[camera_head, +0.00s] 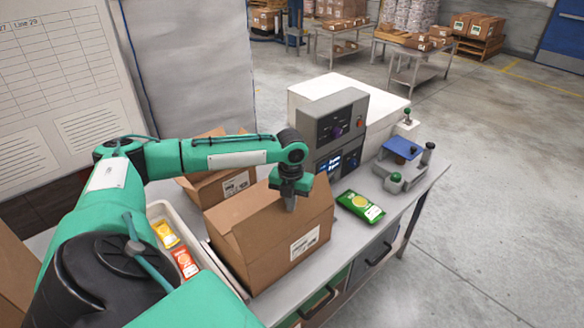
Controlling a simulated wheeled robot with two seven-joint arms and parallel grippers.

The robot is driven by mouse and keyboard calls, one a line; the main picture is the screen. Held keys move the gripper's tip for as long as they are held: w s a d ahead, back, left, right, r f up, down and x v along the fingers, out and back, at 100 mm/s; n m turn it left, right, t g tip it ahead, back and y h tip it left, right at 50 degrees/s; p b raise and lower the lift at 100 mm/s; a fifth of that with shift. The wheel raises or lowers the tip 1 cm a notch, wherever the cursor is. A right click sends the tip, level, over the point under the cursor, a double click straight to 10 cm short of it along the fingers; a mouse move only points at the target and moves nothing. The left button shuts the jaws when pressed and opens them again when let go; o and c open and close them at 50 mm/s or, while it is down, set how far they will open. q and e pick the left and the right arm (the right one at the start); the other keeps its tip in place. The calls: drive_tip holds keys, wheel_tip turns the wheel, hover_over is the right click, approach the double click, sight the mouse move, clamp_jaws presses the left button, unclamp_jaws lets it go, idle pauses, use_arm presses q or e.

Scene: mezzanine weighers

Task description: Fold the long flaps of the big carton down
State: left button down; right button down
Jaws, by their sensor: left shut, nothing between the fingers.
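The big carton (272,248) is a brown cardboard box with a white label on its near side, standing on the grey table. Brown flaps show at its top: a broad one on the far left side looks slanted, and the one at the right end (319,202) stands up. My left gripper (290,203) points down over the top of the carton, beside the right-end flap. Its fingers are shut and hold nothing. I cannot tell whether the fingertips touch the cardboard. The carton's inside is hidden. My right gripper is not in view.
A second carton (217,184) stands behind. A pale tray (154,212) with yellow and red packets lies to the left. A grey machine (340,127) stands at the back. A green packet (360,207) and a blue-topped scale (402,149) are on the right.

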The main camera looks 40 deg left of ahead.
use_arm(q)
drive_tip(key=shift+a, duration=0.3)
drive_tip(key=a, duration=0.3)
drive_tip(key=shift+w+a+f, duration=0.1)
drive_tip(key=shift+w+f, duration=0.1)
drive_tip(key=shift+f, duration=0.1)
drive_tip(key=shift+a+f, duration=0.1)
drive_tip(key=shift+w+a+f+b, duration=0.1)
drive_tip(key=shift+a+f+b, duration=0.25)
drive_tip(key=shift+a+f, duration=1.15)
